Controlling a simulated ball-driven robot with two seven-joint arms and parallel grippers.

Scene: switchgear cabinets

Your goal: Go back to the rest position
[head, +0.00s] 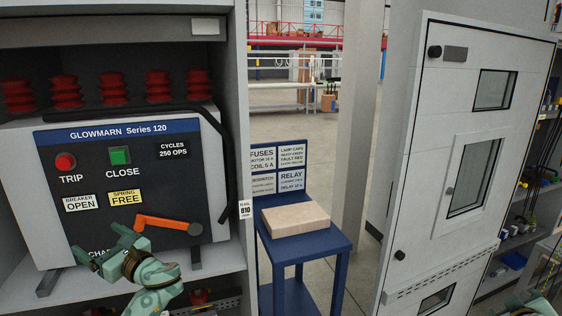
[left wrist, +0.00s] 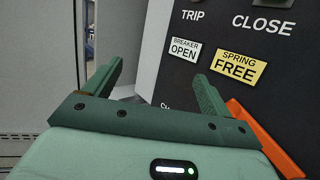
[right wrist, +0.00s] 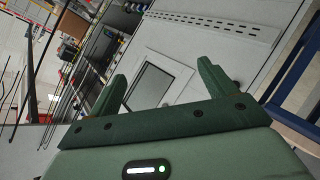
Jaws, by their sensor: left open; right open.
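My left gripper (head: 108,254) is in front of the lower part of the breaker panel (head: 200,185), left of the orange charging handle (head: 168,223). In the left wrist view its fingers (left wrist: 158,88) are apart with nothing between them. The handle (left wrist: 262,138) passes just right of the gripper there; I cannot tell whether they touch. The panel indicators read BREAKER OPEN and SPRING FREE. My right gripper shows in the right wrist view (right wrist: 162,85), open and empty, facing a grey cabinet door. In the head view only a bit of the right arm shows at the bottom right.
A blue stand (head: 303,245) with a cardboard-coloured box (head: 295,219) stands between the breaker cabinet and the closed grey cabinet door (head: 420,175). Open shelves with parts (head: 520,235) are at far right. Open floor (head: 300,130) lies behind the stand.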

